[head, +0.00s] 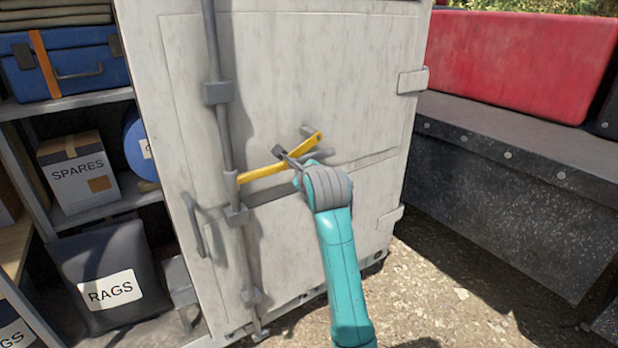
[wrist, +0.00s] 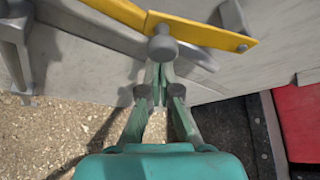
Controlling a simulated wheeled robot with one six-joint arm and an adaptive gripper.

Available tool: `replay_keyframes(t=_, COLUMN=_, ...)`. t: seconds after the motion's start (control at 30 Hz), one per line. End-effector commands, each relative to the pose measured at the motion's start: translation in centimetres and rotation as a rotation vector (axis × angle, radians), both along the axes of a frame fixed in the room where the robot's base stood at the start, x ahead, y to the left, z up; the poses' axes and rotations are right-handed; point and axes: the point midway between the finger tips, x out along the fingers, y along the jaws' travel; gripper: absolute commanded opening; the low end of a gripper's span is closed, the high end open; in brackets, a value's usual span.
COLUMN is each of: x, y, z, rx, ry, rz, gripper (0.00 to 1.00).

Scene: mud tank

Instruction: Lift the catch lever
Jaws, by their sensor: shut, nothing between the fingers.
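A yellow bar (head: 265,172) crosses the pale door from the vertical rod and tilts up to the right. It also spans the top of the wrist view (wrist: 205,34). A grey round knob (wrist: 162,46) stands in front of the bar; a dark grey knobbed piece (head: 278,152) shows there in the head view. A light grey piece (wrist: 201,58) lies behind the bar. I cannot tell which grey piece is the catch lever. My gripper (wrist: 155,70) is shut and empty, its fingertips just below the knob; whether they touch it is unclear.
The door (head: 270,80) carries a grey vertical rod (head: 217,90) and a grey handle (head: 194,224). Shelves with a SPARES box (head: 78,170) and a RAGS bag (head: 105,265) stand left. A red block (head: 520,60) sits on a dark ledge (head: 500,160) at right.

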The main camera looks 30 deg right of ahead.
Motion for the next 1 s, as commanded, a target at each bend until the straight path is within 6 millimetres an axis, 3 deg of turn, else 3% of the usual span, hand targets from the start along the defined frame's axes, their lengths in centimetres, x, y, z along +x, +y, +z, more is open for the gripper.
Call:
replay_keyframes(t=0.47, x=0.0, y=1.7, z=4.4, rx=-0.003, ry=-0.002, rz=0.001, gripper=0.0)
replay_keyframes(t=1.0, x=0.0, y=0.8, z=4.5, rx=-0.002, ry=0.0, rz=0.0, gripper=0.0)
